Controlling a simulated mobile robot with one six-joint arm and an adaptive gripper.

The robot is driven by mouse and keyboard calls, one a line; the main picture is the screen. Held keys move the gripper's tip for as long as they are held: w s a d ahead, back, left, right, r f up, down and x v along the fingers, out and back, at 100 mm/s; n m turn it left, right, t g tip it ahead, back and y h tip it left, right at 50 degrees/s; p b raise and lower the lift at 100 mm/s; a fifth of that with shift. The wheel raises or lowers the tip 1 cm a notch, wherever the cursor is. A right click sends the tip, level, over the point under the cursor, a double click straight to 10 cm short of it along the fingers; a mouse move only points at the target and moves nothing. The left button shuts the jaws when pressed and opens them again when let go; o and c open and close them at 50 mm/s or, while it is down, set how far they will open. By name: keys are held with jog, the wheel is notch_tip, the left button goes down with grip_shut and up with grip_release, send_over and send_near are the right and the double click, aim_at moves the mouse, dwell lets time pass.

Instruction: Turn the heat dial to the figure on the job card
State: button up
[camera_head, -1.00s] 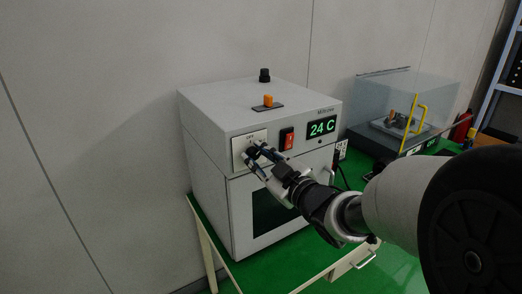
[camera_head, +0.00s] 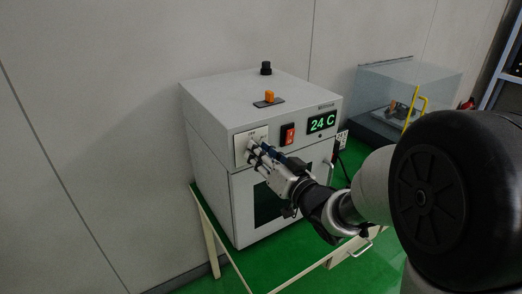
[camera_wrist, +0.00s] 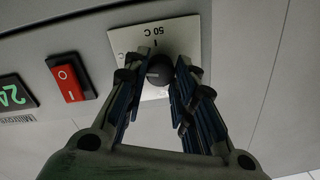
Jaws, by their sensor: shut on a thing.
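The heat dial (camera_wrist: 159,69) is a dark round knob with a pale pointer line, on a light plate (camera_wrist: 127,40) whose lettering appears to read 50 C in the wrist view. The plate (camera_head: 238,151) is on the front of a grey oven (camera_head: 215,185). My gripper (camera_wrist: 160,75) is shut on the dial, with one finger on each side. In the head view my gripper (camera_head: 257,152) hides most of the dial. The green display (camera_head: 321,123) reads 24 C. I cannot make out a job card for certain.
A red rocker switch (camera_head: 287,135) lies just right of the dial plate. A clear-covered machine (camera_head: 385,95) stands behind at the right. The bench top is green (camera_head: 282,258).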

jog(key=shift+m+p, duration=0.5)
jog(key=shift+m, duration=1)
jog(key=o, duration=1.1)
jog(key=v, duration=0.7)
jog(key=shift+s+d, duration=0.15)
jog(key=shift+s, duration=0.05)
